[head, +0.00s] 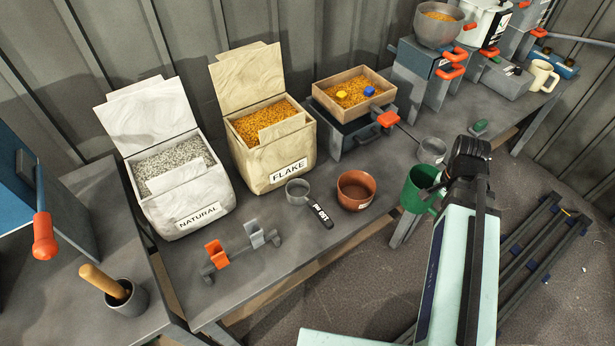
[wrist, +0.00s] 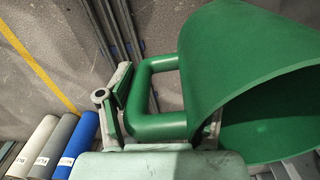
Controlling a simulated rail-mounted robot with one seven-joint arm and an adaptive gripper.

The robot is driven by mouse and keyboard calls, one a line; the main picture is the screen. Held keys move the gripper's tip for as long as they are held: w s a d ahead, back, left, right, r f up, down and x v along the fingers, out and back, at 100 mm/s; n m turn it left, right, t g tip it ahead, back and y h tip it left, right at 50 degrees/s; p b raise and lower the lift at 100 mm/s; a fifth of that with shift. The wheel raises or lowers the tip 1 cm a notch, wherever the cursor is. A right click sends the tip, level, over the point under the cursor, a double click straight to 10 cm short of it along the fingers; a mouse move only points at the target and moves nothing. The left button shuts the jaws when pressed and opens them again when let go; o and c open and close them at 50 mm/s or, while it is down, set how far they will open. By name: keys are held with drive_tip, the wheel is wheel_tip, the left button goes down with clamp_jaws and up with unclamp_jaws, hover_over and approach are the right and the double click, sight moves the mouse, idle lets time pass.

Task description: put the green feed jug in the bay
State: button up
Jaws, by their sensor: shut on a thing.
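The green feed jug (head: 418,190) is in the head view at the bench's front edge, its open mouth facing up toward the camera. In the wrist view the jug (wrist: 240,70) fills the right side, with its loop handle (wrist: 158,126) to the left. My gripper (head: 438,184) is shut on the handle; in the wrist view its fingers (wrist: 160,120) stand on either side of the handle's lower part. The jug looks empty inside, though part of its interior is out of frame. I cannot tell which place is the bay.
A copper bowl (head: 356,189), a grey measuring cup (head: 298,191) and a small metal pot (head: 432,151) stand on the bench (head: 290,258). Feed bags labelled NATURAL (head: 190,215) and FLAKE (head: 276,177) stand behind. A dark slatted rack (head: 540,255) lies at right. Coloured cylinders (wrist: 75,145) show in the wrist view.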

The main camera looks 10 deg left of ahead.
drive_tip(key=shift+w+d+m, duration=0.15)
drive_tip(key=shift+w+m, duration=0.15)
drive_tip(key=shift+w, duration=0.05)
drive_tip(key=w+a, duration=0.6)
drive_tip(key=w+a+p, duration=0.1)
drive_tip(key=w+a, duration=0.5)
drive_tip(key=shift+w+a, duration=0.15)
drive_tip(key=shift+w, duration=0.1)
drive_tip(key=shift+a+f+p, duration=0.1)
drive_tip(key=shift+f+p, duration=0.2)
drive_tip(key=shift+f, duration=1.5)
drive_tip(key=shift+f, duration=0.1)
drive_tip(key=o, duration=1.3)
